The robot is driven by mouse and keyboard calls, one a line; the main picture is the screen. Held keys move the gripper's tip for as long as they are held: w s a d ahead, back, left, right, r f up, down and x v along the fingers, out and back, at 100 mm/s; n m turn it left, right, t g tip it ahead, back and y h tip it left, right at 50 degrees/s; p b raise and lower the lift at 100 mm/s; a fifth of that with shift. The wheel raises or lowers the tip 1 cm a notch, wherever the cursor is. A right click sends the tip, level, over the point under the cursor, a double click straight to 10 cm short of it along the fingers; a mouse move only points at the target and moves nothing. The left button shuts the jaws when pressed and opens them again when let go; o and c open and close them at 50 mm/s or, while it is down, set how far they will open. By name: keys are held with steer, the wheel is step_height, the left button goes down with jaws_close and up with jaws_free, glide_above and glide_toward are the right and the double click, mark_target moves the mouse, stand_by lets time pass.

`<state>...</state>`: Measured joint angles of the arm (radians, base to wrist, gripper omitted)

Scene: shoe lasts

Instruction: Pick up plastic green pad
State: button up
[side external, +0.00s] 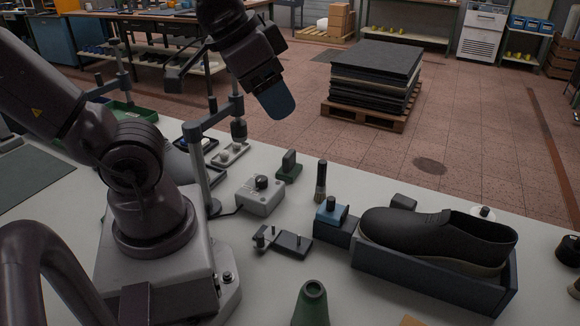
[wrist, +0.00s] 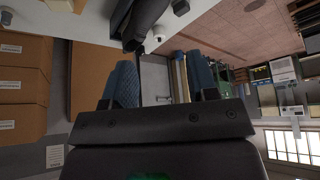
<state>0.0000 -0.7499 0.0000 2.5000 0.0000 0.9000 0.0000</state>
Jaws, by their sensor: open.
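A small dark green piece (side external: 288,166), with an upright block on a flat base, stands on the grey table beside a grey control box; it looks most like the green pad. My gripper (side external: 277,104) is high above and behind it, apart from everything on the table. In the wrist view my gripper (wrist: 163,78) shows two blue textured fingers spread apart, with nothing held between them. The green piece cannot be made out in the wrist view.
The grey control box (side external: 260,195), a dark cylinder (side external: 321,181) and a grey post (side external: 200,165) stand close to the green piece. A black shoe (side external: 430,236) lies in a dark tray (side external: 430,279) at right. A green cone (side external: 312,304) stands at the front.

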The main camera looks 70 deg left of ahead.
steer(key=n+g, duration=0.6)
steer(key=n, duration=0.4)
glide_above(289, 153)
steer(key=f, duration=2)
steer(key=shift+s+d+f, duration=0.1)
steer(key=shift+d+f, duration=0.25)
steer(key=shift+f, duration=0.05)
steer(key=shift+w+a, duration=0.2)
steer(key=shift+w, duration=0.05)
step_height(289, 153, down, 7)
steer(key=shift+f, duration=0.1)
steer(key=shift+s+a+f, duration=0.1)
steer(key=shift+f, duration=1.2)
steer(key=shift+a+f, duration=0.1)
steer(key=shift+f, duration=1.2)
jaws_close()
